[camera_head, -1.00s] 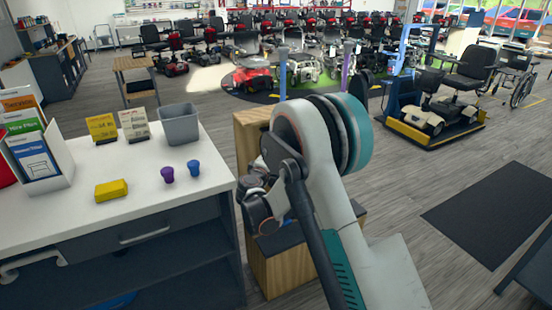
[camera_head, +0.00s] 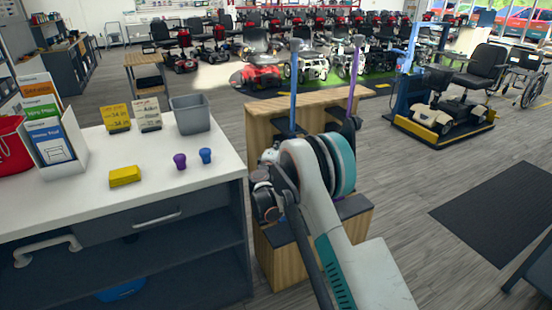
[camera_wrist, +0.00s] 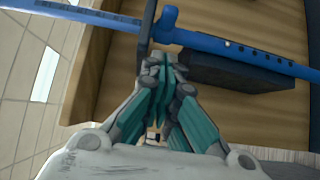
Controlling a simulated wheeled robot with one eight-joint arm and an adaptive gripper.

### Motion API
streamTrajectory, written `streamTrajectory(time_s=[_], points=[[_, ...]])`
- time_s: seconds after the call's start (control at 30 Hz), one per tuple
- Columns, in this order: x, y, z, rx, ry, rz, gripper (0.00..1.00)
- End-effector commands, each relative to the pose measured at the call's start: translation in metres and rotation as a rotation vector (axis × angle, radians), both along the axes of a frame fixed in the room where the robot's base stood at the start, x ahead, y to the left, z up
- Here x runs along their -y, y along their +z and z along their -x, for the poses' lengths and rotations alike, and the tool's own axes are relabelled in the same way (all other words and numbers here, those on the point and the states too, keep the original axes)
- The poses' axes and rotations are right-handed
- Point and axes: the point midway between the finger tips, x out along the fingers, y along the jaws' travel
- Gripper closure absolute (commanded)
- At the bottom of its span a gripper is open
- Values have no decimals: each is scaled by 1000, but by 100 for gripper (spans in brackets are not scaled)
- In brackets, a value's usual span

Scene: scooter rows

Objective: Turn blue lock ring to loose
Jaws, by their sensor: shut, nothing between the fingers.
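A blue post (camera_head: 293,95) stands upright at the wooden stand (camera_head: 310,101) in the head view. In the wrist view the blue post (camera_wrist: 255,55) runs across the top, with a wider blue collar (camera_wrist: 167,22) on it that appears to be the blue lock ring. A dark bar lies beside the collar. My gripper (camera_wrist: 162,66) is shut and empty, its fingertips just below the collar and post in the picture. I cannot tell whether they touch. In the head view my arm hides the gripper and the lower post.
A purple post (camera_head: 352,80) stands right of the blue one. The white counter (camera_head: 95,205) at left holds small purple (camera_head: 180,161) and blue (camera_head: 205,156) pieces, a yellow block (camera_head: 125,176) and a grey bin (camera_head: 191,114). Open floor lies right of the stand.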

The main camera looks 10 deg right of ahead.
Motion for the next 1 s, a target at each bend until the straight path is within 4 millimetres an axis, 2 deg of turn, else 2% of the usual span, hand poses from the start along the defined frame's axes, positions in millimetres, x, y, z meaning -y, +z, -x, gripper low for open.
streamTrajectory(time_s=[0.03,0.13,0.33,1.0], points=[[4,-3,-8,0,-1,0,100],[20,-2,-13,0,-2,0,100],[37,-1,-19,0,0,0,100],[43,1,-19,0,36,0,100]])
